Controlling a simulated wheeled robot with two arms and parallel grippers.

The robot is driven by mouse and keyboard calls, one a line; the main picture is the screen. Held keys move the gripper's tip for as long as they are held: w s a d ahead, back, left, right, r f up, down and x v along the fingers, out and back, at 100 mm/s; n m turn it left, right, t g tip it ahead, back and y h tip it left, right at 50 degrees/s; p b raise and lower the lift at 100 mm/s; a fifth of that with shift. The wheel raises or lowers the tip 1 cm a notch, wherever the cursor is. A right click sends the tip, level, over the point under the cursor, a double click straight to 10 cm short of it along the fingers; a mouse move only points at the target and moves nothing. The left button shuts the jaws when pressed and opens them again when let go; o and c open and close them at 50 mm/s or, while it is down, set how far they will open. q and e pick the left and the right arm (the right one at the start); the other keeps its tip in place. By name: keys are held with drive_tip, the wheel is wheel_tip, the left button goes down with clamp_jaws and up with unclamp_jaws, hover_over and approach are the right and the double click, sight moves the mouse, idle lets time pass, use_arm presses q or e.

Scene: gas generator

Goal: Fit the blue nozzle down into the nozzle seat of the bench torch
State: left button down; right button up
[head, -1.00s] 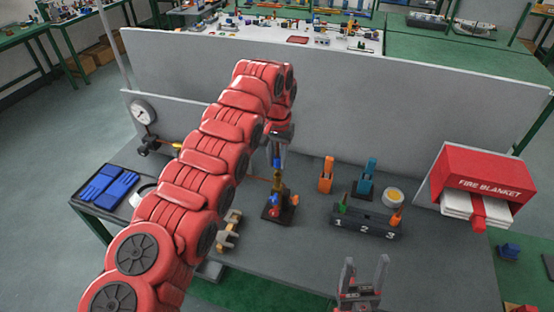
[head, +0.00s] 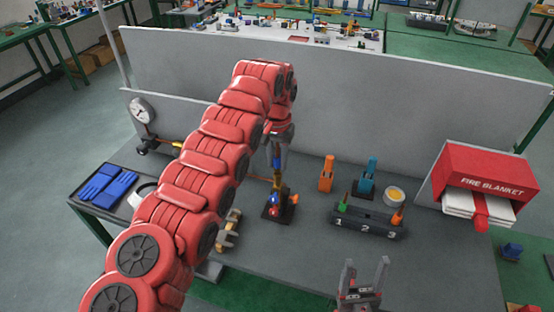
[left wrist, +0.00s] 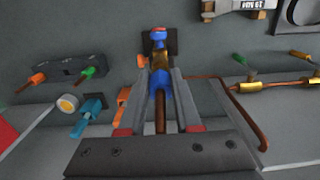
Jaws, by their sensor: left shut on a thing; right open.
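The blue nozzle (left wrist: 158,82), with a copper-coloured tube, is held between the fingers of my left gripper (left wrist: 159,78). In the head view my left gripper (head: 277,164) points down directly above the bench torch (head: 276,204), a brass-and-blue upright on a dark base. In the left wrist view the nozzle lines up with the torch's brass part (left wrist: 161,60), and its end appears to meet it. I cannot tell whether it is inside the seat, as the seat itself is hidden. My right gripper (head: 364,278) is open and empty at the front edge of the bench.
A numbered dark block (head: 366,222) with coloured pieces stands right of the torch. Behind it are an orange tool (head: 327,174), a blue tool (head: 367,177) and a yellow-topped round container (head: 393,196). Blue gloves (head: 107,185) lie at left. A grey panel closes the back.

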sight(278, 157)
use_arm(q)
drive_tip(key=shift+f+b, duration=0.9)
drive_tip(key=shift+f, duration=0.3)
drive_tip(key=c, duration=0.5)
unclamp_jaws()
drive_tip(key=shift+r, duration=0.1)
drive_tip(key=shift+w+r, duration=0.1)
drive_tip(key=shift+r, duration=0.45)
drive_tip(key=r, duration=0.4)
drive_tip(key=shift+d+r+p, duration=0.2)
drive_tip(key=shift+r+p, duration=0.1)
drive_tip(key=r+p, duration=0.5)
drive_tip(key=r, duration=0.1)
drive_tip(key=r+p, duration=0.5)
drive_tip(key=p, duration=0.1)
drive_tip(key=shift+a+r, duration=0.2)
drive_tip(key=shift+r, duration=0.2)
drive_tip(key=shift+f, duration=0.1)
